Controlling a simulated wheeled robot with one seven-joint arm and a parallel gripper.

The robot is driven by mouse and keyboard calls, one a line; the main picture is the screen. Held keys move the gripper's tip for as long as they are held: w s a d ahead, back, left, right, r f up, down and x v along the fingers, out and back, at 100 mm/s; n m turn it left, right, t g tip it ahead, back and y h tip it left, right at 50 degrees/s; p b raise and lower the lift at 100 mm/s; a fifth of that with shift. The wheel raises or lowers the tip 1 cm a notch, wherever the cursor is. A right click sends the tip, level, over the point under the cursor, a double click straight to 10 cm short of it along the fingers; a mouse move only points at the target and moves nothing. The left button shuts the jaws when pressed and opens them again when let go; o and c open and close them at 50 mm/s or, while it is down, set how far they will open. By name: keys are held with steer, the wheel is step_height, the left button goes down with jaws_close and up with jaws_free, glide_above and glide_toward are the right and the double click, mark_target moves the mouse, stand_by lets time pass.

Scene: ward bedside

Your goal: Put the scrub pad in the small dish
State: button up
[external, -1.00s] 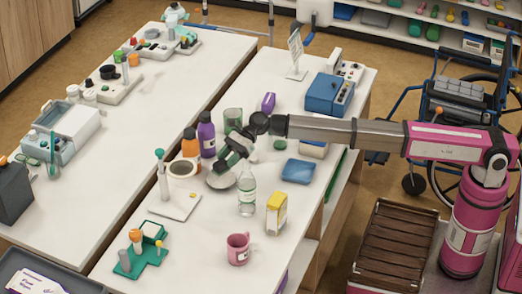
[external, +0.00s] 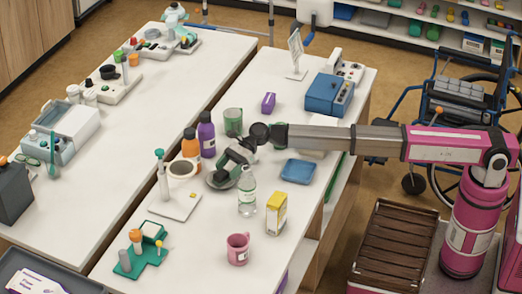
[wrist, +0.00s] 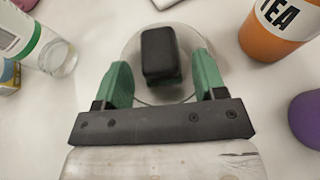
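The scrub pad (wrist: 160,52), a black block with a green underside, is in the wrist view over the small round dish (wrist: 133,48). It appears to rest inside the dish, though the contact beneath it is hidden. My gripper (wrist: 163,72) has green fingers spread to either side of the pad, with a narrow gap showing on each side. In the external view my gripper (external: 228,168) is low at the dish (external: 229,187) and covers much of it. The pad is hard to make out there.
A clear bottle (external: 247,194) stands close to the dish. A blue tray (external: 298,171), yellow box (external: 276,214) and pink mug (external: 238,249) are farther off.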

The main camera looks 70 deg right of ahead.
mark_target(225, 170)
steer(key=shift+r, duration=0.1)
steer(key=shift+r, duration=0.2)
steer(key=shift+s+d+r, duration=0.15)
steer(key=shift+d+r, duration=0.05)
steer(key=shift+d, duration=0.1)
steer(key=shift+v, duration=1.2)
step_height(225, 170, up, 7)
